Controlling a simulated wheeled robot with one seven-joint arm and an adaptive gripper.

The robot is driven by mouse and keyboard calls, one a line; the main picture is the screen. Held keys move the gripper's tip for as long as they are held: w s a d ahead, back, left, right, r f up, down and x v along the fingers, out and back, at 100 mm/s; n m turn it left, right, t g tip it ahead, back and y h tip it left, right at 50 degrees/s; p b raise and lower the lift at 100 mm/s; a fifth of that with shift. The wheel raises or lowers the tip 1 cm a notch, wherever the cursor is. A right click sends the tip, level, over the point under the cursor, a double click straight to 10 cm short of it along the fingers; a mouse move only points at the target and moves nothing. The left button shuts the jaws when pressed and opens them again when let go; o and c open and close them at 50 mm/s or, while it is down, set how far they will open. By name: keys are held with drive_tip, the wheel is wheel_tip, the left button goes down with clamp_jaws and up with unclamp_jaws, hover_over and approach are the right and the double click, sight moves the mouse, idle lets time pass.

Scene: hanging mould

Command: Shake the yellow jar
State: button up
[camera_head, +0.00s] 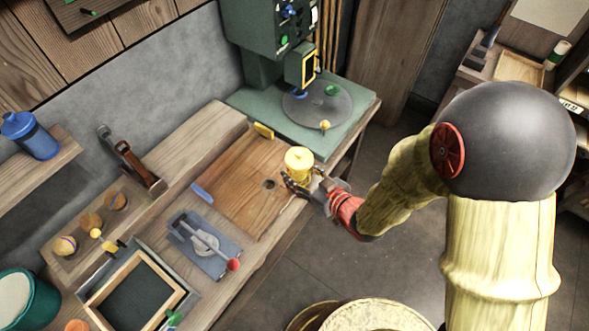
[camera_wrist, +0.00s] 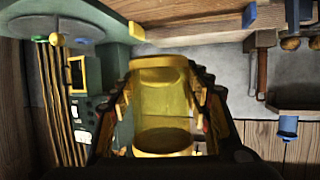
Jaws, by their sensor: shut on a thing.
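The yellow jar (camera_head: 299,163) is a short cylinder with a lid. It is at the right side of the wooden board, near the bench's front edge. My gripper (camera_head: 299,186) reaches in from the right and is shut on it. In the wrist view the jar (camera_wrist: 160,105) fills the space between the two fingers of my gripper (camera_wrist: 160,112), and its wall looks see-through. The jar appears roughly upright in the head view. I cannot tell whether its base touches the board or is held above it.
A green machine (camera_head: 262,30) with a round plate (camera_head: 316,103) stands behind the jar. A wooden board (camera_head: 236,180) lies left of it, with a grey clamp device (camera_head: 205,245) and a framed dark screen (camera_head: 133,293) further left. A blue jar (camera_head: 30,135) stands on a shelf.

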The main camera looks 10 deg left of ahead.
sight(309, 171)
drive_tip(key=d+r+p, duration=0.1)
drive_tip(key=r+p, duration=0.1)
drive_tip(key=s+d+r+p, duration=0.1)
drive_tip(key=r, duration=0.1)
drive_tip(key=shift+d, duration=0.3)
drive_tip(key=shift+s+d+r+p, duration=0.2)
drive_tip(key=shift+d+r+p, duration=0.15)
drive_tip(key=shift+d+r, duration=0.15)
drive_tip(key=shift+a, duration=0.1)
wheel_tip(309, 171, up, 7)
drive_tip(key=p, duration=0.5)
drive_tip(key=shift+r+p, duration=0.15)
drive_tip(key=shift+p, duration=0.25)
drive_tip(key=shift+f, duration=0.2)
wheel_tip(309, 171, down, 7)
drive_tip(key=b, duration=0.6)
drive_tip(key=shift+b, duration=0.3)
drive_tip(key=shift+r, duration=0.15)
